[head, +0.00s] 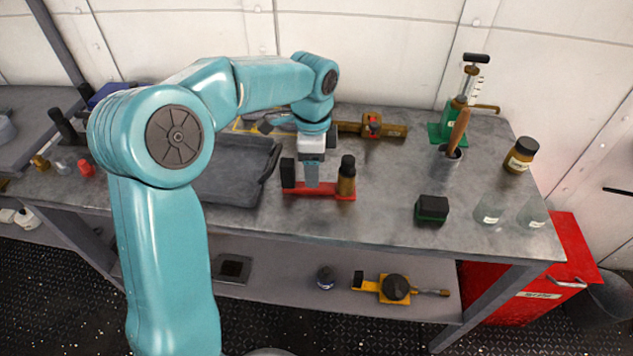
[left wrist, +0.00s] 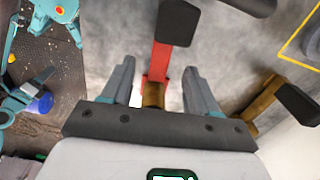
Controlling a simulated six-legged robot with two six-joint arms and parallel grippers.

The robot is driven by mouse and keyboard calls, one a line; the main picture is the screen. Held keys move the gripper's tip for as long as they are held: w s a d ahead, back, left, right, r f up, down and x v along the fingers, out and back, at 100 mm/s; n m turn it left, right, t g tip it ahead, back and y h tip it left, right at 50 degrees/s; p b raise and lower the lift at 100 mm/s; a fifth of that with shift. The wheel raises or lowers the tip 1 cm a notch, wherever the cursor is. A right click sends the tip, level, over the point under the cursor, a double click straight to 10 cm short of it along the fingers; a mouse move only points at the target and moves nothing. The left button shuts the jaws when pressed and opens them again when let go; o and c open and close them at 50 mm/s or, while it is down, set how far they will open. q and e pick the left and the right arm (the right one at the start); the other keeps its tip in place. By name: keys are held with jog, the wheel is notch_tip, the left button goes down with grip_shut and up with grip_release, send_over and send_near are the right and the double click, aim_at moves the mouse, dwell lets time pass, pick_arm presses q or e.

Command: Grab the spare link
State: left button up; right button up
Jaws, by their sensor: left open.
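A red bar (head: 316,190) lies on the grey workbench, with a black block at its left end and a brass, black-topped cylinder at its right end. It looks like the spare link; no label shows. My left gripper (head: 311,174) points down over the middle of the bar, between the two upright ends. In the left wrist view my left gripper (left wrist: 158,78) is open, and the red bar (left wrist: 160,62) runs into the gap between its fingers. The palm edge hides part of the piece. I cannot tell whether the fingers touch it.
A dark tray (head: 232,190) lies left of the red bar. A black-green block (head: 432,209), a cup (head: 446,165), a green-based pump (head: 450,130) and a jar (head: 521,155) stand to the right.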

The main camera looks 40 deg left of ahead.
pick_arm(q)
jog(key=shift+s+f, duration=0.1)
jog(key=shift+f, duration=0.2)
jog(key=f, duration=0.4)
jog(key=shift+w+a+f, duration=0.1)
jog(key=shift+w, duration=0.1)
jog(key=shift+f, duration=0.25)
jog(key=shift+s, duration=0.1)
jog(key=shift+c, duration=0.3)
jog(key=c, duration=1)
grip_shut()
jog(key=shift+r, duration=0.1)
